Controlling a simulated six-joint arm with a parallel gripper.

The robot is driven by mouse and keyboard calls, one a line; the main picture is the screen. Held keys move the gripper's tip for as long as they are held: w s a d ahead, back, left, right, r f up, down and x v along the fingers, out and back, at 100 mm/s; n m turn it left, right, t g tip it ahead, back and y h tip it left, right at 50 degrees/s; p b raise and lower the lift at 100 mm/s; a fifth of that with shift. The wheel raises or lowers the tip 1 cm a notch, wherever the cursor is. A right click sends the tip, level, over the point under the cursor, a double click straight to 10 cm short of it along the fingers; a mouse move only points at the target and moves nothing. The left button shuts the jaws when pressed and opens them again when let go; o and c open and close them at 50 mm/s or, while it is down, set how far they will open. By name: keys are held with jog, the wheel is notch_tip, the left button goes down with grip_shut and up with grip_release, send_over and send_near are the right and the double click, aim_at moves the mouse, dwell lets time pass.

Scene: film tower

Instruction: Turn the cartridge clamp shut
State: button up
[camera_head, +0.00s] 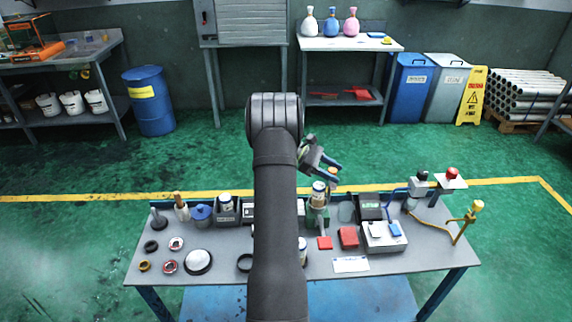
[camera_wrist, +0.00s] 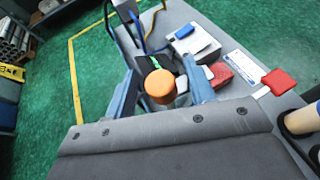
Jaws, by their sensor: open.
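My gripper (camera_head: 326,165) is over the back middle of the workbench, with its jaws apart. In the wrist view its two blue-grey fingers (camera_wrist: 164,90) stand on either side of an orange round knob (camera_wrist: 159,83), seen from above. I cannot tell whether they touch it. In the head view the orange knob (camera_head: 334,171) shows just below the fingers. Beside it, a white and blue cartridge (camera_head: 318,187) stands upright in a green holder (camera_head: 317,215), which seems to be the clamp. My arm hides part of the bench, and the clamp's own turn position is unclear.
A red pad (camera_head: 324,243) and a red box (camera_head: 348,237) lie in front of the holder. Several rings and jars stand at the left.

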jog(key=n+t, duration=0.6)
jog(key=t, duration=0.1)
jog(key=shift+s+n+t, duration=0.1)
jog(key=shift+n+t, duration=0.3)
jog(key=v, duration=1.7)
jog(key=shift+a+f+h, duration=0.25)
jog(key=shift+a+h, duration=0.05)
jog(key=shift+s+t, duration=0.1)
jog(key=shift+t, duration=0.2)
jog(key=s+d+n+t+y, duration=0.3)
jog(key=s+d+n+t, duration=0.15)
jog(key=s+n, duration=0.2)
jog(key=shift+m+t, duration=0.35)
jog(key=shift+t, duration=0.2)
jog(key=x, duration=1.6)
jog(key=shift+w+f, duration=0.25)
jog(key=shift+f, duration=0.25)
jog(key=c, duration=1)
